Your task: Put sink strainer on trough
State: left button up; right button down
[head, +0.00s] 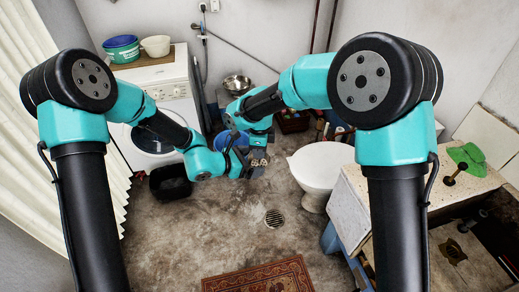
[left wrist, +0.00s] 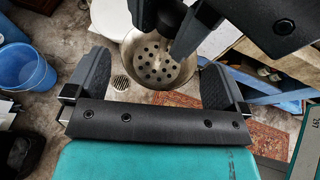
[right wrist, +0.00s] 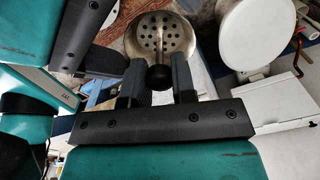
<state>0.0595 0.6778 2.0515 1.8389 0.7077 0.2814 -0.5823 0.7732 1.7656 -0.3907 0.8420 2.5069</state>
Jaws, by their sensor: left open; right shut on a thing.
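The sink strainer (right wrist: 160,35) is a round metal cup with several holes and a black knob. My right gripper (right wrist: 157,78) is shut on the knob. In the left wrist view the strainer (left wrist: 157,65) shows between and beyond the fingers of my open left gripper (left wrist: 155,85); I cannot tell whether they touch it. In the head view both grippers, the left (head: 248,168) and the right (head: 260,153), are close together above the floor, and the strainer is hard to make out. The stone trough (head: 480,186) stands at the right, partly behind my right arm.
A green cloth (head: 466,155) and a dark plunger-like item lie on the trough's top. A white toilet (head: 320,168) stands between grippers and trough. A washing machine (head: 155,90), black tub (head: 170,182) and blue bucket are at the left and back. The floor ahead is clear around a drain (head: 274,218).

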pick_arm(q)
jog(key=v, duration=0.9)
jog(key=shift+a, duration=0.2)
jog(key=shift+s, duration=0.15)
jog(key=s+a+f+m+g+y, duration=0.3)
jog(key=s+f+m, duration=0.4)
jog(key=f+m, duration=0.4)
jog(key=s+a+f+m+g+y, duration=0.3)
jog(key=s+f+m, duration=0.5)
jog(key=f, duration=0.8)
jog(key=a+m+y, duration=0.1)
jog(key=m, duration=0.2)
jog(key=shift+s+a+m, duration=0.25)
jog(key=shift+m, duration=0.15)
